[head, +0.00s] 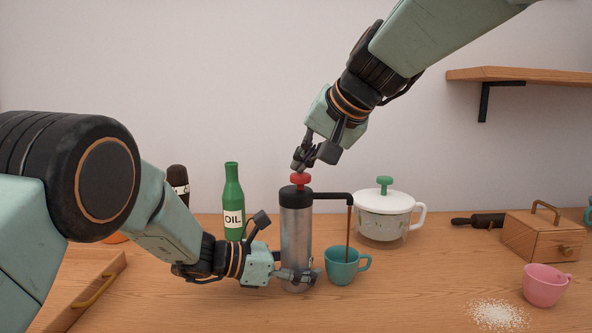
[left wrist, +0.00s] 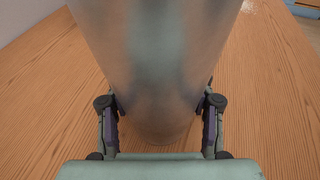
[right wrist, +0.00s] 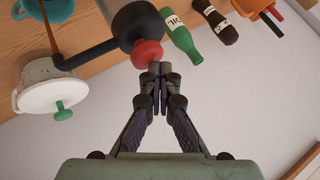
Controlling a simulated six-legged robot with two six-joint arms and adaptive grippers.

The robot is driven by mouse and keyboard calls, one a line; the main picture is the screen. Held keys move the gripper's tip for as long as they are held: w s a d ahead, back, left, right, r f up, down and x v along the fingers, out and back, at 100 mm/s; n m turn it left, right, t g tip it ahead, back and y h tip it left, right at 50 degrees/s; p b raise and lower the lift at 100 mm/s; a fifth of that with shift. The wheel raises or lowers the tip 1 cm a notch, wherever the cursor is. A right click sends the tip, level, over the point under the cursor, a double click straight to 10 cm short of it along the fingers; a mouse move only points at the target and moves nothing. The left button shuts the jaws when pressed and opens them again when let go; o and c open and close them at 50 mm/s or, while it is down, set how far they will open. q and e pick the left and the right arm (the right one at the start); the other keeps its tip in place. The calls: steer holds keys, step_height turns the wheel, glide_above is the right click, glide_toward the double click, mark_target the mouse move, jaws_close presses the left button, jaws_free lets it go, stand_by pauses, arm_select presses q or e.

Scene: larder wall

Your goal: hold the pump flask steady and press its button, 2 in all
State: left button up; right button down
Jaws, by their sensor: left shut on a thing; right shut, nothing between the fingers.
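The pump flask (head: 296,232) stands upright on the wooden counter, a silver cylinder with a black top and spout. Its red button (head: 300,179) is on top. My left gripper (head: 297,277) is shut on the flask's lower body; in the left wrist view its fingers (left wrist: 160,108) sit on both sides of the metal. My right gripper (head: 301,167) is shut and empty, its fingertips at the top of the red button; in the right wrist view the tips (right wrist: 158,68) meet the button (right wrist: 147,53). A brown stream runs from the spout into the teal cup (head: 343,267).
A green oil bottle (head: 233,200) and a dark bottle (head: 179,186) stand behind my left arm. A white lidded pot (head: 384,222) is behind the teal cup. A pink cup (head: 545,286), spilled white grains (head: 497,315) and a wooden box (head: 541,238) are at right. A shelf (head: 525,75) hangs above.

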mark_target(304, 174)
steer(key=shift+f, duration=0.65)
stand_by(0.5)
steer(key=shift+r, duration=1.6)
steer(key=shift+r, duration=2.5)
step_height(304, 174, up, 4)
steer(key=shift+f, duration=0.1)
steer(key=shift+f, duration=0.1)
